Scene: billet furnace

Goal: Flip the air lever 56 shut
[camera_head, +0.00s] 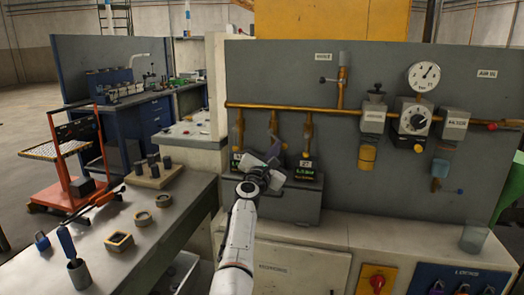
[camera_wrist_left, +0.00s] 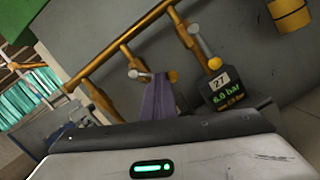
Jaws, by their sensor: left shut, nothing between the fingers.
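Several brass drop pipes hang from the brass air pipe (camera_head: 330,110) on the grey panel. The right drop (camera_head: 308,132) stands over a dark display box (camera_head: 305,170), which reads 27 and 6.0 bar in the left wrist view (camera_wrist_left: 225,92). My left gripper (camera_head: 274,154) is shut and empty in front of the middle drop (camera_head: 273,122) and hides its box. In the left wrist view its closed fingers (camera_wrist_left: 160,78) are close to a silver lever (camera_wrist_left: 138,75); I cannot tell whether they touch. The left drop's box (camera_head: 237,160) is partly hidden. No label 56 is legible.
A pressure gauge (camera_head: 424,76), regulator (camera_head: 412,118) and yellow-bottomed filter (camera_head: 367,157) are on the panel's right. A grey bench (camera_head: 150,235) with rings, blocks and tools stands at left.

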